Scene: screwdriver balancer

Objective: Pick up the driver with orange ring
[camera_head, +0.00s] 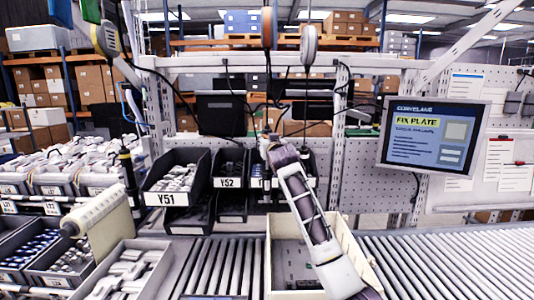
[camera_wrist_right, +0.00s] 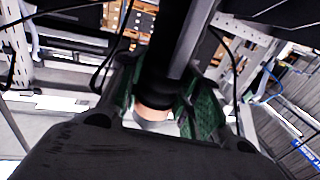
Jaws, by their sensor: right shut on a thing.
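The driver with the orange ring is a dark upright cylinder in the right wrist view (camera_wrist_right: 184,45), with an orange-pink band (camera_wrist_right: 152,113) low on it. My right gripper (camera_wrist_right: 165,95) is shut on it, with green finger pads on both sides. In the head view, my right gripper (camera_head: 267,141) is small at the end of my raised arm, below the orange balancer reel (camera_head: 267,27). The driver is mostly hidden there. My left gripper is not in view.
Another dark driver (camera_head: 129,168) hangs at the left, and a grey reel (camera_head: 308,45) hangs right of the orange one. Black bins (camera_head: 167,199) stand behind the roller conveyor (camera_head: 450,258). A cream crate (camera_head: 283,290) sits below my arm. A monitor (camera_head: 430,133) is at right.

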